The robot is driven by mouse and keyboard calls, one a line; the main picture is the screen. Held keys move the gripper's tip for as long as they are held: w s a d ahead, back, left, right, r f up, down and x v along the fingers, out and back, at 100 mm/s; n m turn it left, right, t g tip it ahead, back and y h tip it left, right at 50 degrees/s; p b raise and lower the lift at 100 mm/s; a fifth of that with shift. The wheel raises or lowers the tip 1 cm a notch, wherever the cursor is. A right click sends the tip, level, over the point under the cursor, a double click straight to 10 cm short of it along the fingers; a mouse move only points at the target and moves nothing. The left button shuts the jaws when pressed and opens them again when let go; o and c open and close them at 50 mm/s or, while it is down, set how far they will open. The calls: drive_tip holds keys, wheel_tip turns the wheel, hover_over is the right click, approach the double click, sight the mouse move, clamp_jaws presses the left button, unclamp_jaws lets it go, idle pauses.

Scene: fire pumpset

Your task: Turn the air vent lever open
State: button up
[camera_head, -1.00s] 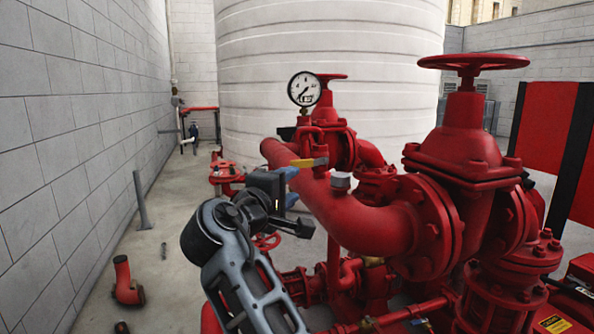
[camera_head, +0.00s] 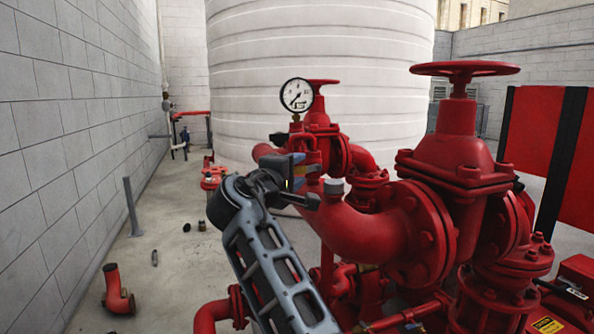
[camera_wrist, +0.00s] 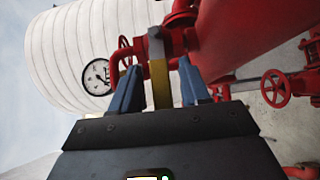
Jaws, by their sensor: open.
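The air vent lever (camera_wrist: 159,82) has a yellow handle and a silver end by the red pipework. In the wrist view its handle lies between the two blue fingers of my gripper (camera_wrist: 160,88). The fingers are open, with a visible gap on both sides of the handle. The lever looks nearer the left finger, and I see no clear contact. In the head view my gripper (camera_head: 304,160) is at the large red pipe (camera_head: 358,230), below the gauge, and hides most or all of the lever.
A round white-faced gauge (camera_head: 296,94) stands just above my gripper. A grey cap (camera_head: 333,187) sits on the pipe to its right. A large red handwheel valve (camera_head: 458,140) stands farther right. Open floor (camera_head: 165,215) lies left, along the grey block wall (camera_head: 70,130).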

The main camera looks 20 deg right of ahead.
drive_tip(key=shift+c, duration=0.4)
clamp_jaws()
